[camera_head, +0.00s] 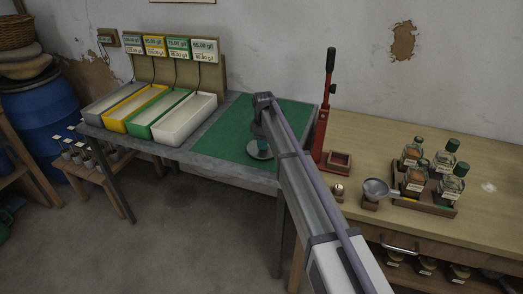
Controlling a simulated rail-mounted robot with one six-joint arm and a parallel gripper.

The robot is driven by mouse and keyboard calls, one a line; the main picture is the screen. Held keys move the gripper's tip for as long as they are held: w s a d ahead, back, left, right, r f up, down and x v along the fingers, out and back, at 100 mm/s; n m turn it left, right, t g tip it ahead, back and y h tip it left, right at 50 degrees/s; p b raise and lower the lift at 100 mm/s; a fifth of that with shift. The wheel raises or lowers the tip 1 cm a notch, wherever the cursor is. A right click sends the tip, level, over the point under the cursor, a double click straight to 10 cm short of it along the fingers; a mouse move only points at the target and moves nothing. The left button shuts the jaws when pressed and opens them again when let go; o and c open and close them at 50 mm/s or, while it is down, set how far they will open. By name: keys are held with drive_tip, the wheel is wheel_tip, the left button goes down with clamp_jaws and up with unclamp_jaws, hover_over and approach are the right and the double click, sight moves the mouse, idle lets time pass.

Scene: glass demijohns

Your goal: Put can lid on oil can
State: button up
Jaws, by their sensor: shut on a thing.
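My gripper (262,142) points down over the green mat (229,130) on the grey table, small and partly hidden by my own arm. It appears shut on a round grey disc with a teal-green part on top, which looks like the can lid (259,154). The disc is at the gripper's lower end, over the mat's front part. Whether it touches anything below cannot be told. I cannot make out an oil can; my arm covers part of the table to the right.
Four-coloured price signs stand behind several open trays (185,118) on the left. A red lever press (324,110) stands on the wooden bench to the right. The mat's left part is clear.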

clamp_jaws()
drive_tip(key=shift+r, duration=0.1)
drive_tip(key=shift+r+p, duration=3.55)
drive_tip(key=shift+p, duration=0.1)
drive_tip(key=shift+f, duration=0.15)
